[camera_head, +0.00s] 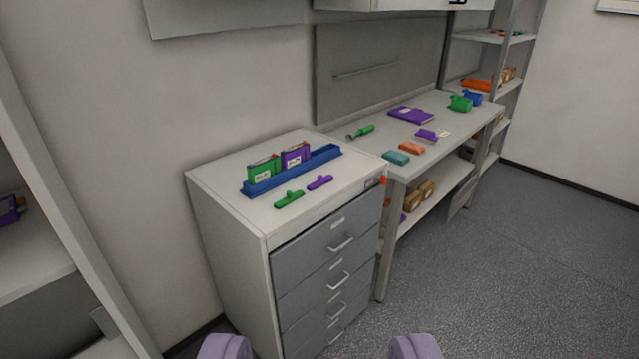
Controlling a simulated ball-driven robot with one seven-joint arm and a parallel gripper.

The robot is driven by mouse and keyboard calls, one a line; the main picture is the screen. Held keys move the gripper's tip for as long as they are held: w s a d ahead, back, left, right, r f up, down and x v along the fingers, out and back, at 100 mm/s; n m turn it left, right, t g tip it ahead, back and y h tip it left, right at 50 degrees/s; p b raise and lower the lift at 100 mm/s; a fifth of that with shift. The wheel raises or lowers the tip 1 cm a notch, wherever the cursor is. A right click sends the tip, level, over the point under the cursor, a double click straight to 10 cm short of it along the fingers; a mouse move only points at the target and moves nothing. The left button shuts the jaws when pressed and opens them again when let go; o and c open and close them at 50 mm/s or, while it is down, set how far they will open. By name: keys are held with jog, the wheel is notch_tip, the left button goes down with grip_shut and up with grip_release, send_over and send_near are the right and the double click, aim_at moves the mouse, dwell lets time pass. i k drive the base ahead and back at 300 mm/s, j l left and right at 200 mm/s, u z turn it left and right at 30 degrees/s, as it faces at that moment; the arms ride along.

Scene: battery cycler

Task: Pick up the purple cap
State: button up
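The purple cap (319,182), a small bar with a raised nub, lies on the light top of a drawer cabinet (225,190). It is in front of a blue rack (262,185) and right of a similar green piece (289,199). My gripper (319,347) shows as two purple-grey fingertips at the bottom edge, wide apart with nothing between them. It is open and well apart from the cap, which is fully in view.
The rack holds a green block (264,169) and a purple block (296,156). A workbench (375,142) on the right carries a purple notebook (410,115) and several small items. Shelves stand at left and far right. The grey floor (530,260) is clear at right.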

aim_at(322, 181)
jog(key=i+z, duration=0.1)
jog(key=i, duration=1.3)
jog(key=i+z, duration=0.15)
jog(key=i, duration=1.3)
